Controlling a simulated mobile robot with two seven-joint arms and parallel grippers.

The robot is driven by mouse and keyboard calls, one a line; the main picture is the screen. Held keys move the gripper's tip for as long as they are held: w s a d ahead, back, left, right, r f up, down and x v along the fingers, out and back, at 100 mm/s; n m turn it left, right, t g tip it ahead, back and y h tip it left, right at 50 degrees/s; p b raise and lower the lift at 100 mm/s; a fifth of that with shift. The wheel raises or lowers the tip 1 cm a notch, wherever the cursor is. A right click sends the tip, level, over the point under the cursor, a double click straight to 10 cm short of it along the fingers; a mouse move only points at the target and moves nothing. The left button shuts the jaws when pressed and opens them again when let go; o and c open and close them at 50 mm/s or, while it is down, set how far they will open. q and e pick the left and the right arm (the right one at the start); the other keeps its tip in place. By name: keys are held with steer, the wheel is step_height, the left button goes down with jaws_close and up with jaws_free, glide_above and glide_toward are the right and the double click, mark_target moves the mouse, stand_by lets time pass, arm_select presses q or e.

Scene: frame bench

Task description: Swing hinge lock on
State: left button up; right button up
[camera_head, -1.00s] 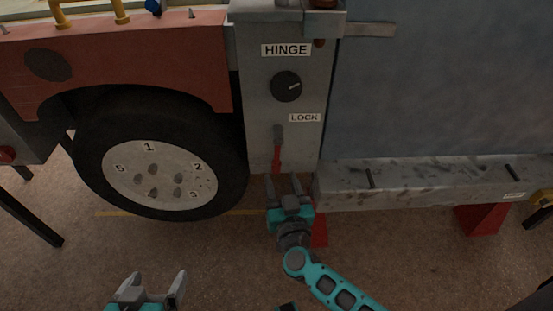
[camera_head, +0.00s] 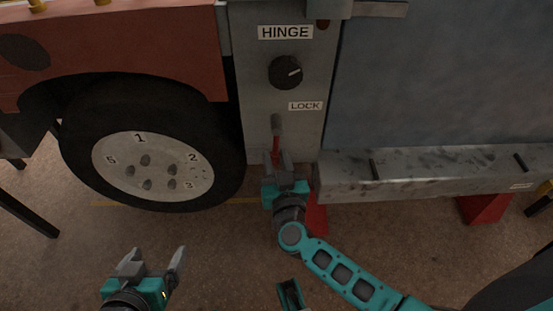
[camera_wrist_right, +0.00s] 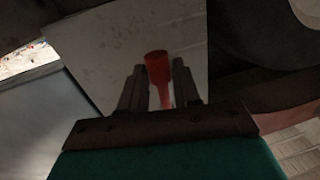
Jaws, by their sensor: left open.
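The grey hinge panel (camera_head: 255,115) carries a HINGE label, a dark round knob (camera_head: 285,72) and a LOCK label (camera_head: 305,106). Below the LOCK label, the lock lever (camera_head: 276,143) hangs from a grey pivot with its red handle pointing down. My right gripper (camera_head: 278,158) is open at the handle's lower end. In the right wrist view, the red handle (camera_wrist_right: 158,70) shows between its two fingers; I cannot tell whether they touch it. My left gripper (camera_head: 155,256) is open and empty at the lower left, away from the panel.
A black tyre (camera_head: 80,150) with a numbered hub stands left of the panel. A scuffed grey beam (camera_head: 430,172) runs to the right above red stands (camera_head: 484,207). A large blue-grey panel (camera_head: 440,80) rises behind it. The floor in front is open.

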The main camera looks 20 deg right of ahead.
jaws_close()
stand_by(0.4)
